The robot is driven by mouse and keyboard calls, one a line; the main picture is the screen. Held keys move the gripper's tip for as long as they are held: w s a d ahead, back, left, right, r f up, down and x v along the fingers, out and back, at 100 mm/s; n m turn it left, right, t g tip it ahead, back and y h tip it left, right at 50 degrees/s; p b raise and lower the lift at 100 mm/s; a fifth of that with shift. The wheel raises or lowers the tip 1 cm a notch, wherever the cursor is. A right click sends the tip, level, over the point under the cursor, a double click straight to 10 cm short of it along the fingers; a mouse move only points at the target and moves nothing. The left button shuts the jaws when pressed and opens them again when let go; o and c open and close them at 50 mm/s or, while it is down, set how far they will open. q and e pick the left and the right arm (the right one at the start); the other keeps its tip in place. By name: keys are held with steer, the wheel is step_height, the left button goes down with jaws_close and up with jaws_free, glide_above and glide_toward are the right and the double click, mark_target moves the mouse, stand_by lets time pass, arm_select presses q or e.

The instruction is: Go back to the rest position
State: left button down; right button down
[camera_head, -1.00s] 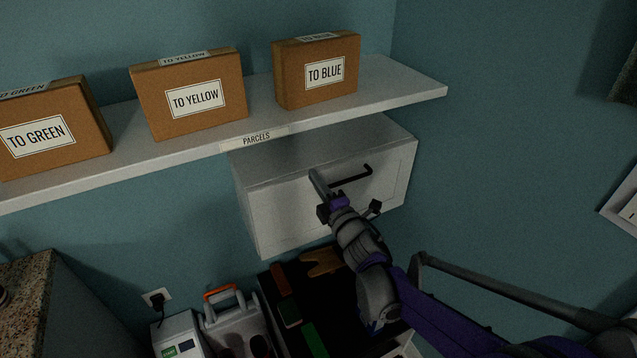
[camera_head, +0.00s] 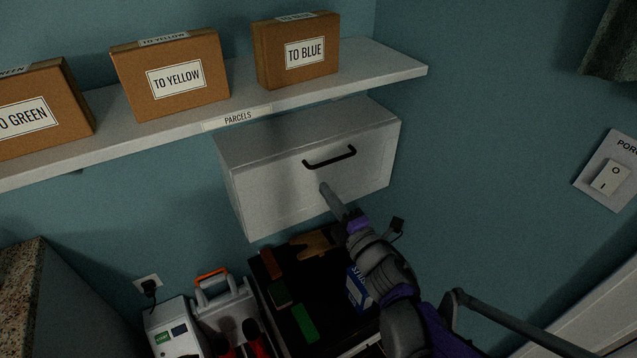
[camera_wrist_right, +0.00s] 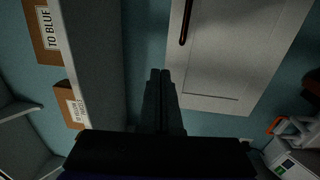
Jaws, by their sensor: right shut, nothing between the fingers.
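My right gripper (camera_head: 328,190) is in front of the lower part of the white wall cabinet (camera_head: 262,185), below its black handle (camera_head: 330,157). Its fingers are together with nothing between them, and it appears apart from the handle. In the right wrist view the closed fingers (camera_wrist_right: 160,78) point toward the cabinet front (camera_wrist_right: 225,75), with the handle (camera_wrist_right: 186,22) beyond them. The cabinet front is closed. My left gripper is not in view.
A shelf (camera_head: 385,72) above the cabinet holds cardboard parcels, among them TO YELLOW (camera_head: 190,90) and TO BLUE (camera_head: 283,68). Below my arm is a dark bin (camera_head: 275,325) with several items. A light switch (camera_head: 610,178) is on the right wall. Free wall space lies right of the cabinet.

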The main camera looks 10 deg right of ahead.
steer(key=s+d+f+m+g+h+p, duration=0.25)
steer(key=s+d+m+h, duration=0.55)
steer(key=m, duration=0.5)
steer(key=s+f+m+g, duration=0.4)
steer(key=s+f+g, duration=0.1)
steer(key=s, duration=0.3)
steer(key=s+f+m+g+y+p, duration=0.1)
steer(key=s+f+m+g, duration=0.4)
steer(key=s, duration=0.4)
steer(key=shift+a+p, duration=0.3)
steer(key=shift+a, duration=0.05)
